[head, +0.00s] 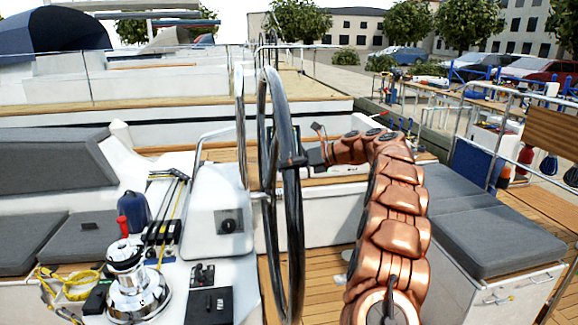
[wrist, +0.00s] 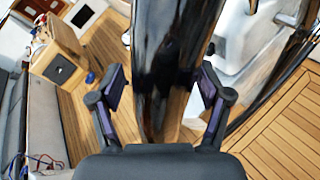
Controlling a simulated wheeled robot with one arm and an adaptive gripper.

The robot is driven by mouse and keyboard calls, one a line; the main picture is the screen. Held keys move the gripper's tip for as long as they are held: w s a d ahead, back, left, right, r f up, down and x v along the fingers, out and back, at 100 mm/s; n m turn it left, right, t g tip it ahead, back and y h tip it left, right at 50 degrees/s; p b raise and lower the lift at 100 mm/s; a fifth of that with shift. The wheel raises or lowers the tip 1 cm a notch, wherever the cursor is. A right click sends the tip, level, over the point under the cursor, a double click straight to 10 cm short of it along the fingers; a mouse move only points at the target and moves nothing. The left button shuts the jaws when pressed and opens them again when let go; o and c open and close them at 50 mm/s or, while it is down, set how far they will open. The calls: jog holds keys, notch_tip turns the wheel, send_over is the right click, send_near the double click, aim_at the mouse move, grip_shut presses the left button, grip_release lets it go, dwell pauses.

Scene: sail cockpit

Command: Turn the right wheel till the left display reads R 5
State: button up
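A large black steering wheel (head: 294,235) stands nearly edge-on in the middle of the head view. My gripper (head: 297,160) is at its rim, with my copper arm reaching in from the right. In the wrist view the dark glossy rim (wrist: 170,50) runs between the two fingers of my gripper (wrist: 160,88). The fingers are spread, one on each side of the rim. A gap shows between the left finger and the rim; the right finger is close to it. I cannot make out any display reading R 5 or another value.
A white pedestal (head: 215,205) with a dark round control stands left of the wheel. A chrome winch (head: 133,280) and ropes are at lower left. Grey cushions (head: 495,235) lie on the right bench. Wooden deck shows below the arm.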

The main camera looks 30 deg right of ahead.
jog(key=shift+d, duration=0.1)
jog(key=v, duration=1.2)
dwell(0.4)
